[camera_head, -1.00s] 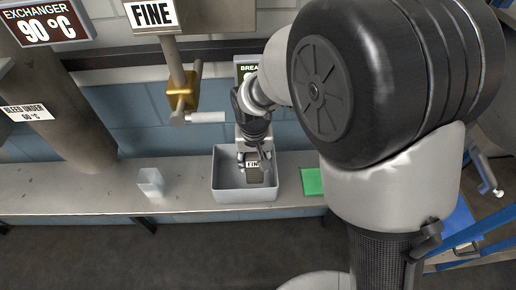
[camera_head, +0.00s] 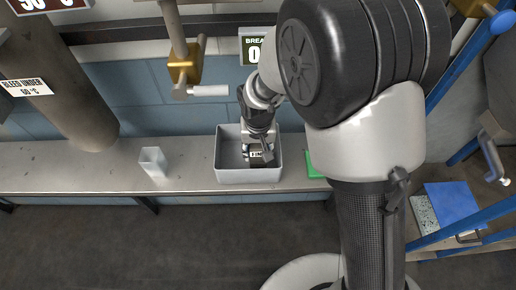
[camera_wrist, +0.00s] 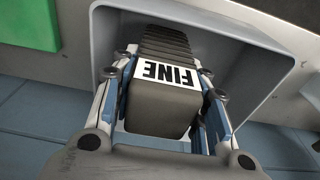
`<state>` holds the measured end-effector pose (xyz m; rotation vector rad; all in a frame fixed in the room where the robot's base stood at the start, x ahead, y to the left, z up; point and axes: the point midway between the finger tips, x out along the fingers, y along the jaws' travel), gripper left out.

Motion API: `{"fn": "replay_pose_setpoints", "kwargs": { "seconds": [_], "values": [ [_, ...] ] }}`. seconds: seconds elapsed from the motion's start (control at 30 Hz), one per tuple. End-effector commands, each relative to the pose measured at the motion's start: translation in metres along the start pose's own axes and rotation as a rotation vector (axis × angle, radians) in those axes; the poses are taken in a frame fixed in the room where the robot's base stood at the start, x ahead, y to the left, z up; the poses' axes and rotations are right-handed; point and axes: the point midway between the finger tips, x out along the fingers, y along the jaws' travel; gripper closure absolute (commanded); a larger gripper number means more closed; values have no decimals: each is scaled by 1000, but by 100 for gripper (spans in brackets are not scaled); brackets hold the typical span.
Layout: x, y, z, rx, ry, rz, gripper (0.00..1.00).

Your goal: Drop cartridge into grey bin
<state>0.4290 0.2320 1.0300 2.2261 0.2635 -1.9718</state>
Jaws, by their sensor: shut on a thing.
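The cartridge is a dark grey ribbed block with a white "FINE" label. In the wrist view the cartridge (camera_wrist: 160,108) sits between the two fingers of my gripper (camera_wrist: 160,75), which is shut on it. The grey bin (camera_head: 249,176) stands on the bench in the head view. My gripper (camera_head: 258,150) points down into the bin's opening with the cartridge (camera_head: 257,156) inside the rim. In the wrist view the bin (camera_wrist: 235,75) surrounds the cartridge's far end. I cannot tell whether the cartridge touches the bin floor.
A green block (camera_head: 315,166) lies close to the bin's right. A brass valve with a white handle (camera_head: 184,70) hangs above and left. Bare bench lies between cup and bin.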

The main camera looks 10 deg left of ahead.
Motion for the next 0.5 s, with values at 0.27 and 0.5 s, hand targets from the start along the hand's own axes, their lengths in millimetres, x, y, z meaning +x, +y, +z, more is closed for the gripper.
{"fn": "replay_pose_setpoints", "kwargs": {
  "seconds": [0.27, 0.5],
  "values": [
    [7, 0, 1, 0, 1, 0, 86],
    [6, 0, 1, 0, 0, 0, 45]
  ]
}}
